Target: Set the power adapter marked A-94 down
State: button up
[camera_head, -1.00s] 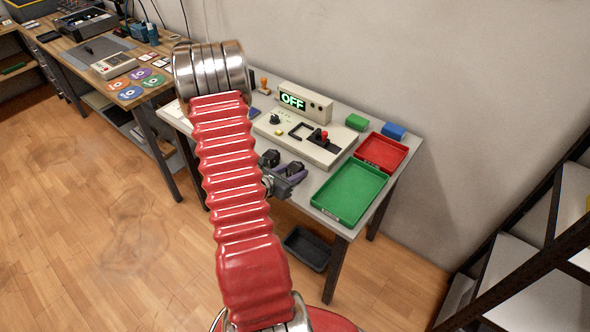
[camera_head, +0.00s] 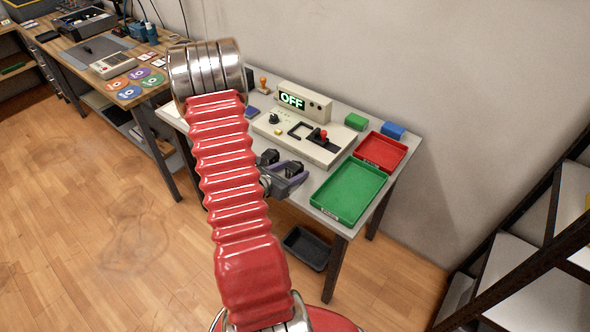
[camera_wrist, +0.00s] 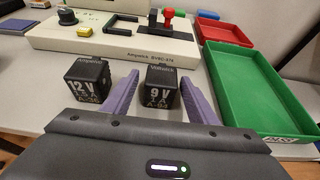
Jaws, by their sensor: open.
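Two black block-shaped power adapters stand upright on the grey table. The left one (camera_wrist: 88,82) reads 12 V and the right one (camera_wrist: 161,87) reads 9 V in the wrist view. A gap shows beside the 9 V adapter. In the head view, the adapters (camera_head: 268,157) are small and partly hidden by my arm and gripper.
A beige control unit (camera_head: 303,138) with an OFF display stands behind the adapters. A green tray (camera_head: 349,193) and a red tray (camera_head: 381,150) lie to the right. Green (camera_head: 356,121) and blue (camera_head: 393,130) blocks sit behind. A black bin (camera_head: 305,247) is on the floor.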

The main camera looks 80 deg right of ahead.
jog(key=v, duration=1.1)
jog(key=shift+a+r, duration=0.1)
jog(key=shift+r, duration=0.05)
jog(key=shift+w, duration=0.1)
dwell(0.4)
jog(key=w+a+r+m+y, duration=0.3)
jog(key=w+a+r+m, duration=0.2)
jog(key=a+r+m, duration=0.45)
jog(key=w+a+r+m+t+y, duration=0.1)
jog(key=a+r, duration=0.4)
jog(key=a, duration=0.6)
jog(key=w+a+r+m+t+y, duration=0.1)
jog(key=w+a+r+t+y, duration=0.3)
jog(key=a, duration=0.8)
jog(key=w+a+r+m+t+y, duration=0.2)
jog(key=a+r+t, duration=0.4)
jog(key=a, duration=0.5)
jog(key=w+y, duration=0.1)
jog(key=y, duration=0.1)
jog(key=shift+a+y, duration=0.2)
jog(key=shift+y, duration=0.1)
